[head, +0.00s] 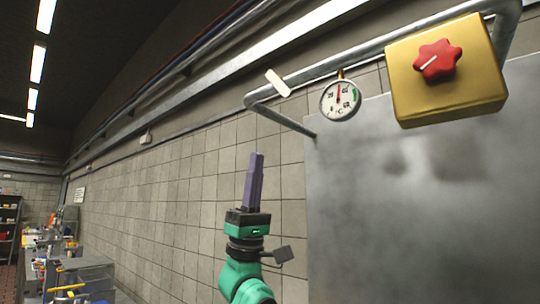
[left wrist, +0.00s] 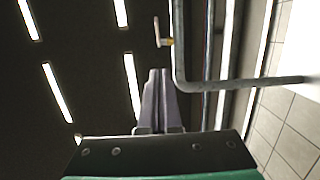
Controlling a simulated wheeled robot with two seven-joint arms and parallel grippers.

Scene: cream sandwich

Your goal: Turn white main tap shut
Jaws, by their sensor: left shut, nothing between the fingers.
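The white tap handle (head: 278,83) is a small flat bar beside the bend of a grey pipe (head: 330,66). It looks slanted across the pipe in the head view. In the left wrist view the handle (left wrist: 157,31) joins the pipe (left wrist: 179,45) by a short brass stem (left wrist: 168,42). My left gripper (head: 257,155) is shut and empty, its purple-grey fingers pointing up, below and slightly left of the handle in the head view. In the left wrist view the fingertips (left wrist: 159,72) are apart from the handle. My right gripper is not in view.
A round dial gauge (head: 340,100) hangs on the pipe right of the handle. A yellow box with a red knob (head: 437,60) is farther right, before a large grey metal panel (head: 420,220). A tiled wall (head: 175,190) stands behind. Cluttered tables and shelves are far left.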

